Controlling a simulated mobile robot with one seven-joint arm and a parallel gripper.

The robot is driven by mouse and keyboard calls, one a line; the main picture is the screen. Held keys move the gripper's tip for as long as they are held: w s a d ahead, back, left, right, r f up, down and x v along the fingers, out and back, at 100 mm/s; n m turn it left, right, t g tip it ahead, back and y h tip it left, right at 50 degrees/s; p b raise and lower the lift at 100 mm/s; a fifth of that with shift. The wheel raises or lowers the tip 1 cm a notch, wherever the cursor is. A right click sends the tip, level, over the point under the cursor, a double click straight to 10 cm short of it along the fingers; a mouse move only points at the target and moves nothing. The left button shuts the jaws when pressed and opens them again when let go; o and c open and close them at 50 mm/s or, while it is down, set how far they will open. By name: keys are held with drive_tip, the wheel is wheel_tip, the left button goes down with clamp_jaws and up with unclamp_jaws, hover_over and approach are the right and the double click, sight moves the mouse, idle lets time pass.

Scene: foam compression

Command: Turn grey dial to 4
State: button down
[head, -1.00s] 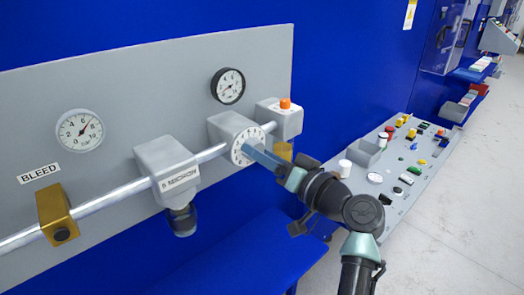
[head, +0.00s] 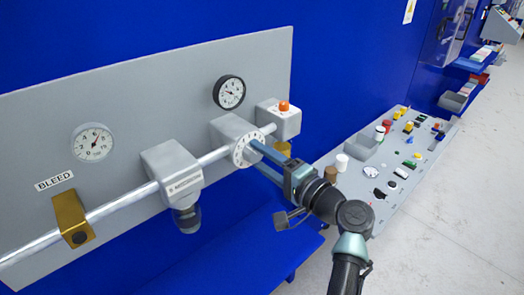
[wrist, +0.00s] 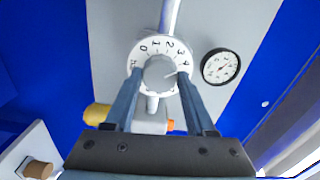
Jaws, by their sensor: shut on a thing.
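The grey dial (wrist: 160,72) is a round knob on a white numbered ring (wrist: 144,84), mounted on a grey box on the pipe. In the wrist view the ring reads 0, 1, 2, 3, 4 across its top and right side. A thin mark on the knob points right, close to the 4; whether it lines up exactly I cannot tell. My gripper (wrist: 160,84) is shut on the dial, one finger on each side. In the head view my gripper (head: 257,157) reaches the ring (head: 241,152) from the right, and the fingers hide part of it.
A pipe (head: 120,204) runs along the grey panel (head: 110,85). A grey filter block (head: 168,165), a brass block (head: 70,215) and two gauges (head: 93,142) (head: 229,92) are nearby. A box with an orange button (head: 284,106) stands right of the dial. A control desk (head: 395,170) lies further right.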

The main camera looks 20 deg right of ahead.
drive_tip(key=shift+m+p, duration=0.35)
drive_tip(key=shift+m, duration=0.25)
drive_tip(key=shift+c, duration=1.2)
unclamp_jaws()
drive_tip(key=shift+s, duration=0.1)
drive_tip(key=b+v, duration=0.2)
drive_tip(key=v, duration=1.1)
